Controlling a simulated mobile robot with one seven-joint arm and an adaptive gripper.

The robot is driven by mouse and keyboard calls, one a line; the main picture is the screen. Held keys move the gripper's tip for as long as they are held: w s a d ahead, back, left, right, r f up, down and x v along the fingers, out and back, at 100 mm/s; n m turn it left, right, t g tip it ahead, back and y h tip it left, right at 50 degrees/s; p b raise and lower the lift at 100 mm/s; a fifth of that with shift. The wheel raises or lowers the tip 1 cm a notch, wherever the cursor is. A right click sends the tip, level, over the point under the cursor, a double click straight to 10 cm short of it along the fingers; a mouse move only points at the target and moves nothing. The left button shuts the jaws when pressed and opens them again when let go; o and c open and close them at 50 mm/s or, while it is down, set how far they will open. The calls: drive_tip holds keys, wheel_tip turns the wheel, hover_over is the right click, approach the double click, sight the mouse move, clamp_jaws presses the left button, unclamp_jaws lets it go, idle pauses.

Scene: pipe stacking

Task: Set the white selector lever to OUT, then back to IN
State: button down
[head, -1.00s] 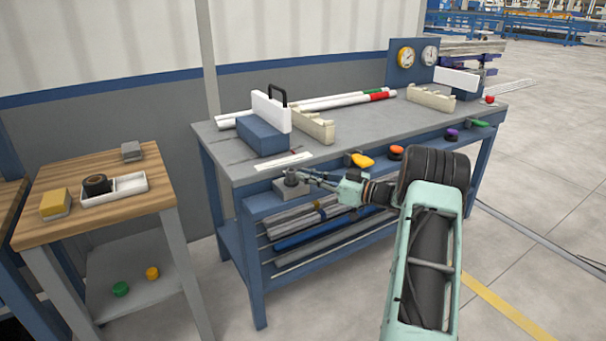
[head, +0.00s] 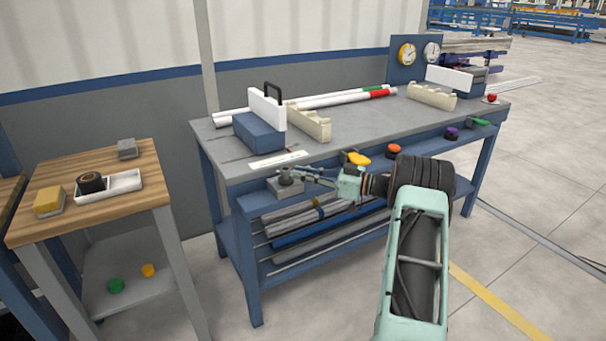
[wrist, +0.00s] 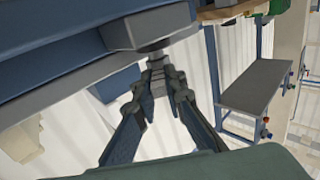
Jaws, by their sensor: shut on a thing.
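A grey box with a round knob-like mount (head: 287,187) sits at the front left of the workbench. My gripper (head: 287,172) reaches in from the right, with its fingertips at the top of that box. In the wrist view, my gripper's fingers (wrist: 157,66) close together just below a dark round part (wrist: 152,46) on the grey box. They are shut on the selector lever, which is mostly hidden between them. Its white colour and its IN or OUT position cannot be made out.
The workbench (head: 350,140) carries a blue block (head: 259,133), cream racks (head: 308,121) and pipes (head: 345,99). A wooden side table (head: 110,205) stands left.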

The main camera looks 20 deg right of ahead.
drive_tip(key=c, duration=2)
unclamp_jaws()
drive_tip(key=v, duration=1.2)
drive_tip(key=shift+r, duration=0.1)
